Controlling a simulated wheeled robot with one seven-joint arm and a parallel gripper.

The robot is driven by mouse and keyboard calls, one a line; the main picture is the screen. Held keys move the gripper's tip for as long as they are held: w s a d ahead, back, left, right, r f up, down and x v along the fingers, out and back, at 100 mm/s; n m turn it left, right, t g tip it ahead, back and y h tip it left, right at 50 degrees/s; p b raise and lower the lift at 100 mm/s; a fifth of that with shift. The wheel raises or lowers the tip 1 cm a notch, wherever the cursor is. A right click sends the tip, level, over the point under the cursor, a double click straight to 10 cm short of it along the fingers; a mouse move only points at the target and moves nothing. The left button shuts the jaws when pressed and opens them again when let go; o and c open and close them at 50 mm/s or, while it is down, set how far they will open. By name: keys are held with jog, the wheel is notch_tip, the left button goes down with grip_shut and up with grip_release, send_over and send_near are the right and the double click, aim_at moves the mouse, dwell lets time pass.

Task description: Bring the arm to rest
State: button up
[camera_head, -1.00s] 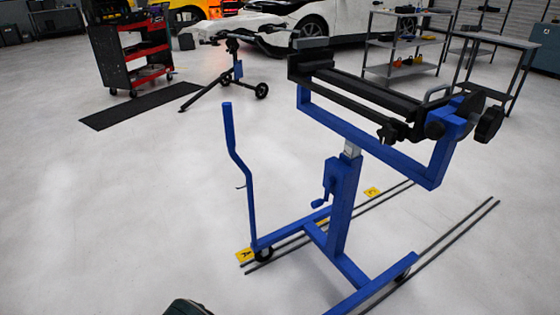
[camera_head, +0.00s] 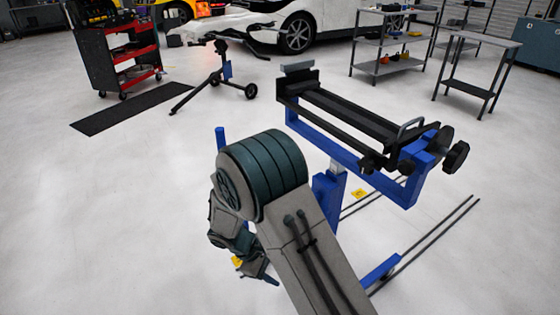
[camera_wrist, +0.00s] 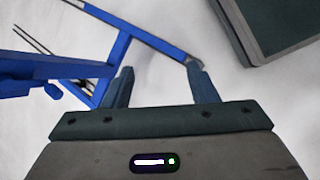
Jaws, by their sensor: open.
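My arm has a large dark-teal ribbed joint and grey links in the lower middle of the head view, in front of the blue stand. My gripper (camera_wrist: 163,90) shows in the wrist view with its two fingers apart and nothing between them but floor and part of the blue frame. In the head view the arm's far end hangs low to the left of the blue stand (camera_head: 327,200), partly behind the joint. I cannot tell whether it touches the stand's base, which is largely hidden.
The blue stand carries a black clamping bed (camera_head: 365,120) close behind my arm. A red tool cart (camera_head: 120,60), a black mat (camera_head: 120,108), a smaller tripod stand (camera_head: 222,75), grey shelves (camera_head: 380,65) and a side table (camera_head: 475,60) stand farther back. Open floor lies to the left.

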jog(key=s+d+r+m+y+p, duration=0.2)
jog(key=d+r+m+p, duration=0.15)
jog(key=r, duration=0.85)
jog(key=s+d+r+m+y+p, duration=0.1)
jog(key=d+r+m+p, duration=0.3)
jog(key=r, duration=0.7)
jog(key=s+d+r+m+t+y+p, duration=0.1)
jog(key=s+d+r+p, duration=0.3)
jog(key=r, duration=0.5)
jog(key=s+d+r+m+t+y+p, duration=0.1)
jog(key=s+d+r+m+y+p, duration=0.2)
jog(key=s+r, duration=0.4)
notch_tip(320, 180, up, 3)
jog(key=shift+s+d+r+m+t+p, duration=0.1)
jog(key=shift+s+d+m+t+p, duration=0.25)
jog(key=shift+d+m+p, duration=0.45)
jog(key=c, duration=0.4)
jog(key=shift+o, duration=0.2)
jog(key=shift+d, duration=0.1)
